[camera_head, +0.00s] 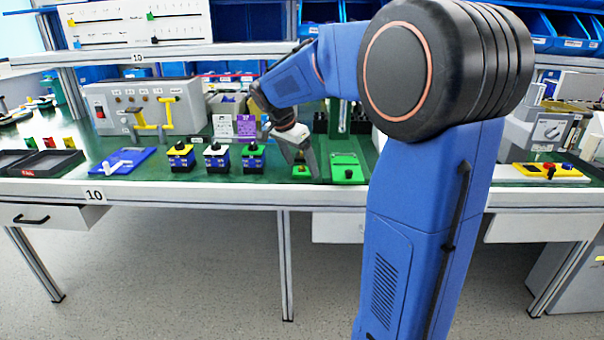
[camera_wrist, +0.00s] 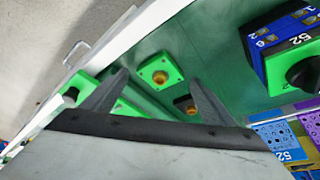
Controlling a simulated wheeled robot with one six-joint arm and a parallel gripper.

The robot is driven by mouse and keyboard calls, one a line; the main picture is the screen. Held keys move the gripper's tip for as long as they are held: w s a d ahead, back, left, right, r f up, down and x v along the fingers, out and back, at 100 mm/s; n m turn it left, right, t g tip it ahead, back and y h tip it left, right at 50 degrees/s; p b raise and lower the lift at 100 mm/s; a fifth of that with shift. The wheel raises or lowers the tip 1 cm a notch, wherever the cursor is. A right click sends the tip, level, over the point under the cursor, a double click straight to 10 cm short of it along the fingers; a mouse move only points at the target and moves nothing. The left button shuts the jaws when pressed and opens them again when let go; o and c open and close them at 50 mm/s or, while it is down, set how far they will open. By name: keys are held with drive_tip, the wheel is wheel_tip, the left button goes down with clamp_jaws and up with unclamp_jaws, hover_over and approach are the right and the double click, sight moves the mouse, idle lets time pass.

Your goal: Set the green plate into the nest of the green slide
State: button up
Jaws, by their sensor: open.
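The green plate (camera_head: 301,172) is a small square with a brass-coloured knob at its centre. It lies on the green bench top near the front edge, left of the green slide (camera_head: 347,168). My gripper (camera_head: 299,163) is open and empty, pointing down over the plate. In the wrist view, the plate (camera_wrist: 160,70) shows just beyond the gap between my fingertips (camera_wrist: 159,77), with no visible contact. The slide (camera_wrist: 85,85) shows at left, partly hidden by a finger. I cannot make out its nest clearly.
Several black-and-blue switch blocks (camera_head: 216,157) stand left of the plate; one (camera_wrist: 290,50) shows at the upper right of the wrist view. Small cards (camera_head: 246,126) stand behind. The bench's front edge (camera_head: 230,196) is close. A dark piece (camera_wrist: 185,103) lies near one finger.

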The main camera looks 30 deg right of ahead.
drive_tip(key=c, duration=1)
drive_tip(key=shift+r, duration=0.15)
